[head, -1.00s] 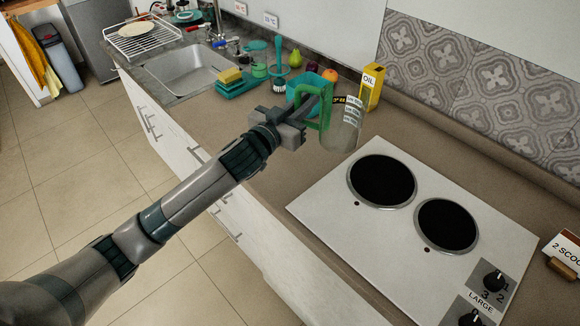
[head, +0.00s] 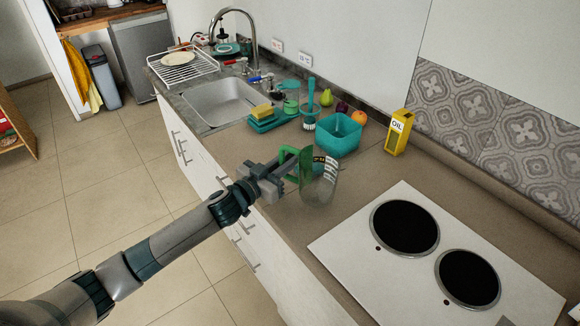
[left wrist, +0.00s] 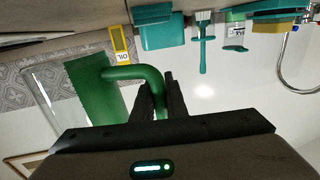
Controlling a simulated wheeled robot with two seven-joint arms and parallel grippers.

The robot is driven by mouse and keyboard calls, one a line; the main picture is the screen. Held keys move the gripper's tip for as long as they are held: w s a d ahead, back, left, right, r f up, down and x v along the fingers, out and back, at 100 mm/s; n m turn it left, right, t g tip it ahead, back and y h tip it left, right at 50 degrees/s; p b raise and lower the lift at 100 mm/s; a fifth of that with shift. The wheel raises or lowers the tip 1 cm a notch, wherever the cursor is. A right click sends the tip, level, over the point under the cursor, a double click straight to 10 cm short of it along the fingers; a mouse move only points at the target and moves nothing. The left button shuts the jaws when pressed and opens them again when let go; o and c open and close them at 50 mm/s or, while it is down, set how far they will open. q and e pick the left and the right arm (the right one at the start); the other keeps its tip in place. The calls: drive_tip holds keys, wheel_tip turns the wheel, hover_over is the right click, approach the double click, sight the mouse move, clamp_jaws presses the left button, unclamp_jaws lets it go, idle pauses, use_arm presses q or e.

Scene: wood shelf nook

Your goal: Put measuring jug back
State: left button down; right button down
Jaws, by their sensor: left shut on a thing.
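The measuring jug (head: 320,183) is clear with a green handle and dark printed marks. My left gripper (head: 284,174) is shut on the green handle, with the jug to the right of the fingers, near the counter's front edge. In the left wrist view the fingers (left wrist: 158,100) close around the green handle (left wrist: 136,73), and the clear jug body (left wrist: 55,92) is at the left. Whether the jug's base touches the counter is hard to tell. My right gripper is not in view.
Behind the jug stand a teal square bowl (head: 339,133), a yellow oil box (head: 398,131), a brush (head: 309,115), fruit and a sponge holder (head: 270,119). The hob (head: 450,265) lies to the right. The sink (head: 222,102) is at the back left. Bare counter (head: 375,170) lies between jug and oil.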

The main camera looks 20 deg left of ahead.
use_arm(q)
drive_tip(key=shift+a+f, duration=0.1)
drive_tip(key=shift+a, duration=0.1)
wheel_tip(320, 180, down, 4)
drive_tip(key=shift+r+p, duration=0.2)
drive_tip(key=shift+p, duration=0.2)
drive_tip(key=shift+f, duration=0.3)
drive_tip(key=c, duration=1.8)
unclamp_jaws()
drive_tip(key=shift+o, duration=0.2)
